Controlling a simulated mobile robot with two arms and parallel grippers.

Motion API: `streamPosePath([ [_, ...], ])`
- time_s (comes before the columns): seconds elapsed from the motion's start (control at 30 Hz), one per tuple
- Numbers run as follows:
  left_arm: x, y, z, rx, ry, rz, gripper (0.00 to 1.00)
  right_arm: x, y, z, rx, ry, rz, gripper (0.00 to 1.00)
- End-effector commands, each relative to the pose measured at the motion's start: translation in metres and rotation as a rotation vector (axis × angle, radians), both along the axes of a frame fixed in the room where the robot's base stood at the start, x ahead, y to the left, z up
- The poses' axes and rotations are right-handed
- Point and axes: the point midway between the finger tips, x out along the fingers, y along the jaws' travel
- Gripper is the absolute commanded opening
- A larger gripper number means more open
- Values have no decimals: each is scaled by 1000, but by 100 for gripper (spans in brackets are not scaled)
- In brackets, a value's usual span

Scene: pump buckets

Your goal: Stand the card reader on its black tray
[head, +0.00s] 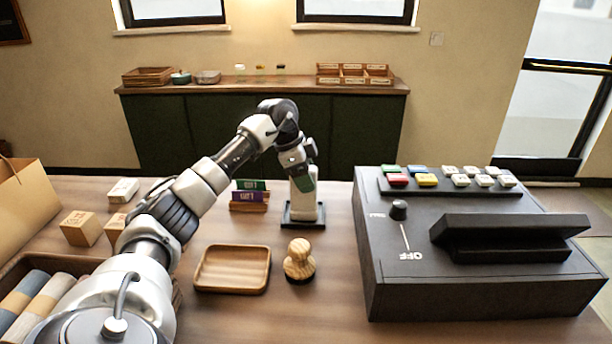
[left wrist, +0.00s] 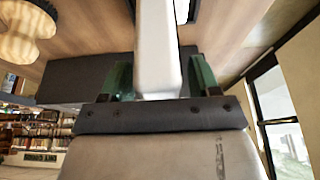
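The white card reader (head: 306,205) stands upright at the black tray (head: 288,221), beyond the wooden stamp. Whether its base rests fully in the tray is hard to tell. My left gripper (head: 302,183) points down over it from above, with green fingers along its upper part. In the left wrist view the white reader (left wrist: 158,50) lies between the two green fingers (left wrist: 158,80), which sit close against its sides. My right gripper is not in view.
A wooden stamp (head: 299,262) and an empty wooden dish (head: 232,269) stand in front of the tray. A large dark till (head: 470,285) is to the right. A card holder (head: 248,205) stands just left. Small boxes (head: 82,229) and a paper bag (head: 22,205) are at left.

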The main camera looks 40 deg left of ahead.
Motion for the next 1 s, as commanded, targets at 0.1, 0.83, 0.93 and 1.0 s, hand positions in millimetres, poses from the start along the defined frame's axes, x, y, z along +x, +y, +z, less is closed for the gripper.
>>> streamPosePath([
  [0.1,0,0,0,0,0,0,61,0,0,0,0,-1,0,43],
  [0.83,-27,32,106,-1,-3,1,61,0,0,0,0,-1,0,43],
  [0.93,-29,34,112,-1,-1,0,61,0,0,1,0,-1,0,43],
  [1.0,-29,35,114,-1,-1,0,61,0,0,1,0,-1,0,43],
])
